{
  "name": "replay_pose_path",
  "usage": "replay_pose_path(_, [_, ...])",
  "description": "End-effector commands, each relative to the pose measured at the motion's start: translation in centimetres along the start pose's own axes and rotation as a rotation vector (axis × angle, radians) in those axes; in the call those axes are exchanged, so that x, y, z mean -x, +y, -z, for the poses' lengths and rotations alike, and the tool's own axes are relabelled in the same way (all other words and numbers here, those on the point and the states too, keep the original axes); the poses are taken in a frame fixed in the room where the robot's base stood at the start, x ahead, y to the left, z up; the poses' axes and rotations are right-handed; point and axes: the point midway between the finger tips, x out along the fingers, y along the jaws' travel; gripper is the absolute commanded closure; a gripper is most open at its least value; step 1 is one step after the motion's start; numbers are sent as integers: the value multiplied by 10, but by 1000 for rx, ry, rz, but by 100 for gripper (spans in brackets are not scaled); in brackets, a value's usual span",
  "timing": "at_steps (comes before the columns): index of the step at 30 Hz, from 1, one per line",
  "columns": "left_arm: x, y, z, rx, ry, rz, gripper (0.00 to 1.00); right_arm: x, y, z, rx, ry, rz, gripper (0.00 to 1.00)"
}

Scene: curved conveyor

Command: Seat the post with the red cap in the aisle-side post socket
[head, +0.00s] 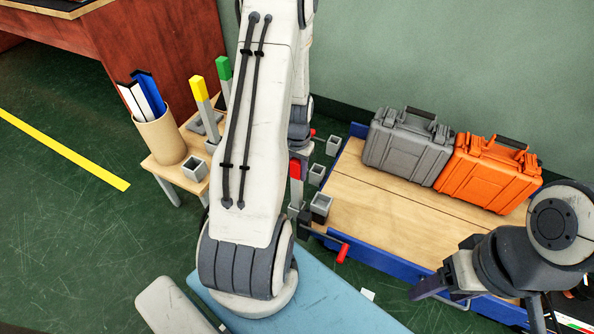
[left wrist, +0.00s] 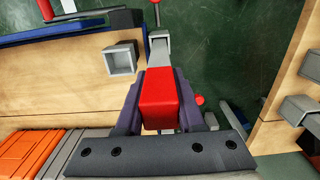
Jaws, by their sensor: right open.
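The post with the red cap (head: 295,170) is in my left gripper (head: 298,153), and it hangs upright just left of the cart edge. In the left wrist view the red cap (left wrist: 158,98) fills the gap between the two jaws, which are shut on it. Its lower end is hard to tell from the grey parts beneath. A square grey socket (head: 320,207) at the cart's near left corner looks empty; it also shows in the left wrist view (left wrist: 121,60), beside the cap. My right gripper (head: 482,301) is open and empty over the cart's near right.
Two more grey sockets (head: 317,175) (head: 333,145) stand along the cart's left side. A grey case (head: 405,145) and an orange case (head: 487,172) lie on the cart. The left stand holds yellow (head: 199,88) and green posts (head: 223,68). A red handle (head: 342,253) juts from the cart's front.

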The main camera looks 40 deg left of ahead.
Motion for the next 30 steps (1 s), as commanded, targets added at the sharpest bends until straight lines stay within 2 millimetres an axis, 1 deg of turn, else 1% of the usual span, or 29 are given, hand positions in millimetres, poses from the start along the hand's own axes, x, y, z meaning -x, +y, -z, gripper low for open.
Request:
replay_pose_path(1, [0,0,0,0,0,0,47,0,0,0,0,0,0,32])
replay_pose_path(2, [0,0,0,0,0,0,36,0,0,0,0,0,0,32])
replay_pose_path(3, [0,0,0,0,0,0,33,0,0,0,0,0,0,32])
replay_pose_path(11, [0,0,0,-1,-1,0,33,0,0,0,0,0,0,32])
replay_pose_path(14, [5,0,0,-1,0,0,33,2,0,0,0,0,0,32])
replay_pose_path(17, [20,0,0,-1,1,0,33,11,-1,1,0,0,0,32])
replay_pose_path(24, [74,0,1,0,3,1,33,38,-3,2,0,0,0,32])
replay_pose_path(27, [93,0,1,-1,3,1,33,47,-3,2,0,0,0,32])
replay_pose_path(30, [108,0,0,0,2,0,33,54,-4,3,0,0,0,32])
